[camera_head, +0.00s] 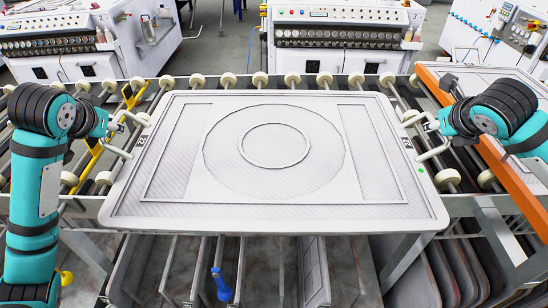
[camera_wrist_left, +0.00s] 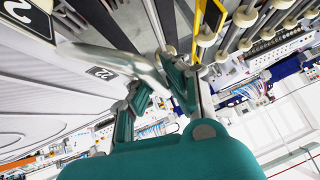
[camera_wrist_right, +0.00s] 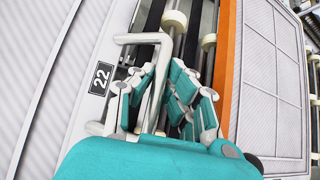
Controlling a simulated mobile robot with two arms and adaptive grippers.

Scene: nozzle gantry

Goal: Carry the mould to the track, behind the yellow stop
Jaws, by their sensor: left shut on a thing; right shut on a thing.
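The mould (camera_head: 272,203) is a wide, pale grey panel with a round ring pattern and a bar handle at each side. It lies level across the middle of the head view, over the roller track (camera_head: 226,80); I cannot tell if it touches the rollers. My left gripper (camera_head: 121,125) is shut on its left handle (camera_wrist_left: 128,62). My right gripper (camera_head: 428,124) is shut on its right handle (camera_wrist_right: 145,40), beside the label 22 (camera_wrist_right: 101,78). The yellow stop (camera_head: 97,151) is a bar across the rollers at the left, apart from the mould.
An orange bar (camera_head: 500,168) crosses the track at the right, with another pale panel (camera_head: 492,82) beyond it. White machines (camera_head: 340,40) stand behind the track. Below the mould are grey racks (camera_head: 313,270) and a blue object (camera_head: 221,285).

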